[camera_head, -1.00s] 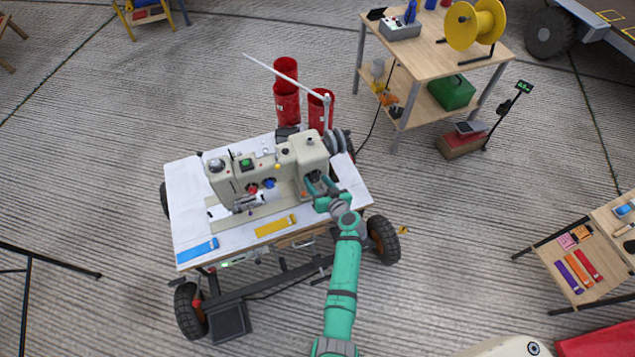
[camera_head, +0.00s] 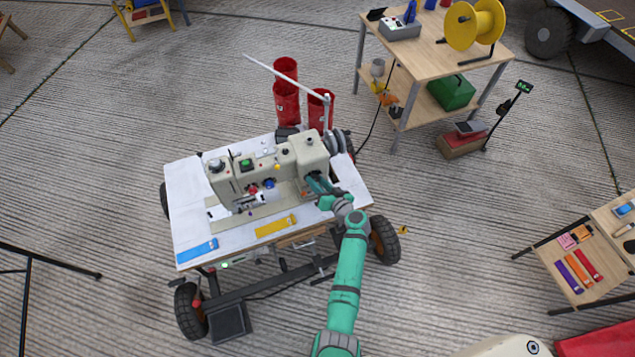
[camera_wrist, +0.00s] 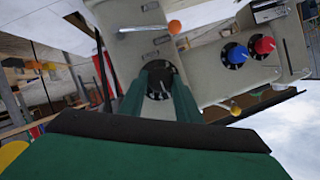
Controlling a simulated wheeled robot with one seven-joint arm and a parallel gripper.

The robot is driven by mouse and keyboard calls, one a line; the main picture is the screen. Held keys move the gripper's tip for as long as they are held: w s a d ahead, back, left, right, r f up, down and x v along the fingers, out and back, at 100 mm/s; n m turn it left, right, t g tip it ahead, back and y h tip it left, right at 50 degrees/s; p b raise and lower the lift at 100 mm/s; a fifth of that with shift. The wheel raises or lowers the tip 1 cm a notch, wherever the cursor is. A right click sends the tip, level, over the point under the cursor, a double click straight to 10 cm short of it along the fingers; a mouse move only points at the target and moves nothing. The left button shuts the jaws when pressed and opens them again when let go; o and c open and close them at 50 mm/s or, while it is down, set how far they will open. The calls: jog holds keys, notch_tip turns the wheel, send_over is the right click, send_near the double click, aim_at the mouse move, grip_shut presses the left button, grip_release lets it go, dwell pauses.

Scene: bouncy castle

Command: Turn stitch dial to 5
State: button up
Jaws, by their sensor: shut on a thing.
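The cream sewing machine (camera_head: 268,168) stands on the white-topped table. The stitch dial is a black round dial with pale marks (camera_wrist: 159,80) on the machine's right end, seen in the wrist view. My gripper (camera_wrist: 157,97) has its two green fingers on either side of this dial and is shut on it. The dial's numbers are too small to read. In the head view my gripper (camera_head: 314,183) reaches the machine's right end and largely hides the dial. A blue dial (camera_wrist: 234,55) and a red dial (camera_wrist: 264,46) sit beside it on the machine.
An orange-tipped lever (camera_wrist: 174,27) and a small yellow knob (camera_wrist: 236,110) are close to my fingers. A blue strip (camera_head: 197,250) and a yellow strip (camera_head: 276,225) lie at the table's front. Red cylinders (camera_head: 286,98) stand behind the table.

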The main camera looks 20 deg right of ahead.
jog(key=shift+d+m+y, duration=0.1)
jog(key=shift+m+y, duration=0.6)
jog(key=shift+m, duration=0.4)
jog(key=o, duration=1.1)
jog(key=shift+c, duration=0.2)
jog(key=v, duration=1)
jog(key=shift+s+f, duration=0.15)
jog(key=shift+s, duration=0.3)
jog(key=shift+d, duration=0.15)
